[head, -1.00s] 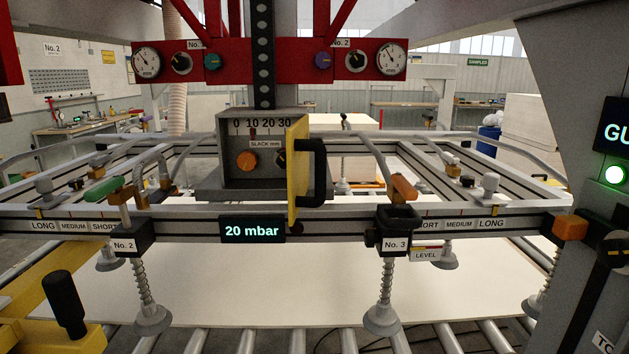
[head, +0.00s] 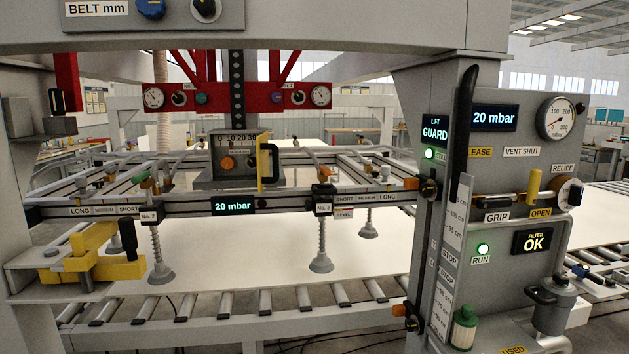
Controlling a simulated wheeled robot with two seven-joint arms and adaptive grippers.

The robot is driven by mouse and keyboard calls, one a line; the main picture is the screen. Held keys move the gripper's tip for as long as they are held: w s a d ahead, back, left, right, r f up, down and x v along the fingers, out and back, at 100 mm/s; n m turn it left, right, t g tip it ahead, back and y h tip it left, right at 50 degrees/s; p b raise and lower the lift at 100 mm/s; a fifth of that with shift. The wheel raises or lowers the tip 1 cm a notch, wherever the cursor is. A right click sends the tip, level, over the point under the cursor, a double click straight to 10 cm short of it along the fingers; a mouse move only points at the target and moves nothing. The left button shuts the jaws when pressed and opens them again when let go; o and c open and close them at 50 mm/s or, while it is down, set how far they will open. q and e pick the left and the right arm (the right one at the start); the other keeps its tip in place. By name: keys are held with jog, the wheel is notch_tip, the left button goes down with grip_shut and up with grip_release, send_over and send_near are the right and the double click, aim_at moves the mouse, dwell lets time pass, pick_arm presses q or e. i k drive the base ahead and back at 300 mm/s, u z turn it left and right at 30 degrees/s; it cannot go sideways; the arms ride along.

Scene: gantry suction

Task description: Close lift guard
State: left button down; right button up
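A display labelled LIFT GUARD (head: 434,131) sits on the grey right post, with a green lamp (head: 429,154) lit below it. A long black upright handle or lever (head: 465,118) stands at that post's edge. A scale strip (head: 453,235) with STOP marks runs down the post below. A yellow plate (head: 263,168) with a black handle (head: 272,164) stands nearly edge-on at the front of the SLACK box (head: 232,152), leaving its dial face exposed. I cannot tell which part is the lift guard itself. Neither gripper shows.
A suction frame (head: 110,210) with several cups hangs over a pale board (head: 210,255) on a roller conveyor (head: 225,303). A yellow clamp (head: 90,268) with a black handle is at left. The right control panel (head: 500,240) carries gauges, levers and a filter. A grey beam crosses above.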

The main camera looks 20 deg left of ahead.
aim_at(262, 147)
jog(key=z, duration=0.55)
jog(key=i, duration=1.2)
jog(key=u, duration=0.3)
